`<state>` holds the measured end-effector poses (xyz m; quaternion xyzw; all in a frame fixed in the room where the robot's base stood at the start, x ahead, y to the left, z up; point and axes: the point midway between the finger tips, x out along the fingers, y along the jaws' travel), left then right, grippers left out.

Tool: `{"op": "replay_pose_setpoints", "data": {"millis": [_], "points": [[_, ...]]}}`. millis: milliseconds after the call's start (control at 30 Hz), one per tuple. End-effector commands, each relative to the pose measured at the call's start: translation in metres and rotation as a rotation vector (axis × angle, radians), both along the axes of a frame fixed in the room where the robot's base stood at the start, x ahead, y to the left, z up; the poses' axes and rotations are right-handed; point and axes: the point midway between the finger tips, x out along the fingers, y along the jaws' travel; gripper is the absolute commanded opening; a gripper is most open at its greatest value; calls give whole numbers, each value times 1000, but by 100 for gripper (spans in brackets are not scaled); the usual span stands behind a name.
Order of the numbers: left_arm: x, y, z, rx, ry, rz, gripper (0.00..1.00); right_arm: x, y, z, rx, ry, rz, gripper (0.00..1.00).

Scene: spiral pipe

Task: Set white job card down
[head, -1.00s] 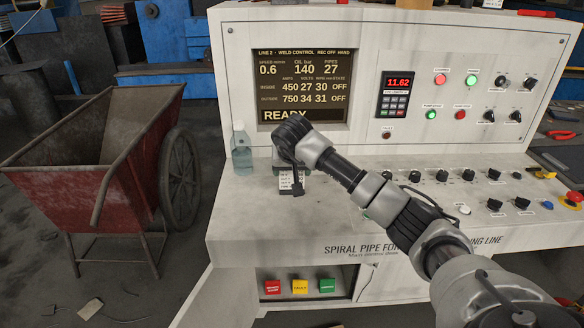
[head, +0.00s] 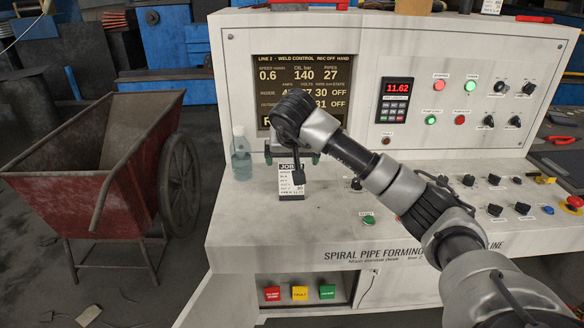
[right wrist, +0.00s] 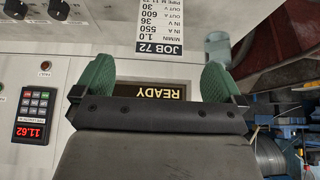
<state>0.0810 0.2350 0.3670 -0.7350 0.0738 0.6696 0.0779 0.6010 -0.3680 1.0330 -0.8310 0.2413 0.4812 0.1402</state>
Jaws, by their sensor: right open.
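The white job card (head: 291,181) is on the left part of the desk top, below the display, with its printed face showing. It also shows in the right wrist view (right wrist: 160,28), upside down, with "JOB 72" at the end closest to my gripper. My right gripper (head: 292,157) is just behind the card's heading in the head view. In the right wrist view its green fingertips (right wrist: 155,82) are wide apart, with nothing held between them. The card looks clear of the fingers. My left gripper is not in view.
A clear bottle (head: 241,160) stands left of the card. Knobs and buttons fill the desk (head: 235,220) to the right, with a red mushroom button (head: 574,200) at the far right. The display panel (head: 302,75) rises behind. A red cart (head: 95,165) stands left.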

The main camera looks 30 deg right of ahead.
Motion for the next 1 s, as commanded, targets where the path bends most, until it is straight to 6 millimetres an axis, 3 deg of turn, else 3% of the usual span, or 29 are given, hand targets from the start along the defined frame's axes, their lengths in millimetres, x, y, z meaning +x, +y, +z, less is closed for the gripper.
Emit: {"op": "replay_pose_setpoints", "data": {"millis": [233,667,767,867,900,1000], "points": [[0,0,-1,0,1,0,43,-12,7,24,-1,0,0,99],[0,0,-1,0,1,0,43,-12,16,20,30,-5,13,99],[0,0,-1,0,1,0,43,-7,49,-1,171,-32,56,99],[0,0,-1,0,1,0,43,-10,115,-31,481,-61,100,99],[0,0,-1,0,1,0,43,-15,147,-42,653,-62,101,99],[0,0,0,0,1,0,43,-38,224,-49,1160,-14,26,99]]}}
